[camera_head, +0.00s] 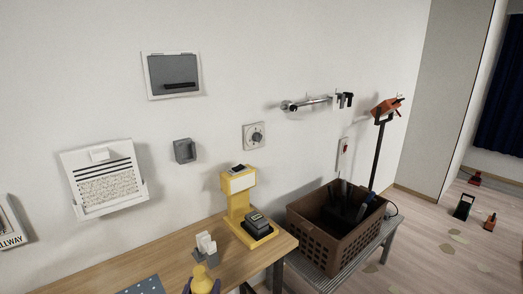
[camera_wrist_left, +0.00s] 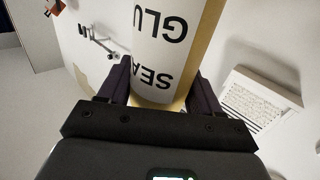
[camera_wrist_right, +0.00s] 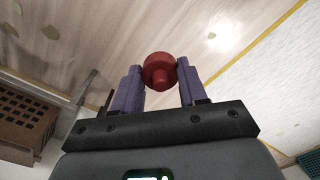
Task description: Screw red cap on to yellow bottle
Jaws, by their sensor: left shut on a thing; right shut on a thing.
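The yellow bottle (camera_head: 204,282) shows at the bottom edge of the head view, with only its tapered top in sight. My left gripper (camera_head: 202,289) has a purple finger on each side of it. In the left wrist view the bottle (camera_wrist_left: 168,48), with its white label and black letters, sits between the dark fingers of my left gripper (camera_wrist_left: 162,90), which is shut on it. In the right wrist view my right gripper (camera_wrist_right: 158,82) is shut on the red cap (camera_wrist_right: 160,68), a rounded piece with a narrower stub. The right gripper and cap are not in the head view.
A wooden table (camera_head: 170,252) holds a yellow stand (camera_head: 238,205), a small white-and-grey holder (camera_head: 206,250) and a dark dotted mat (camera_head: 143,287). A brown crate (camera_head: 322,240) stands on a grey bench (camera_head: 330,278) to the right. Fixtures hang on the wall behind.

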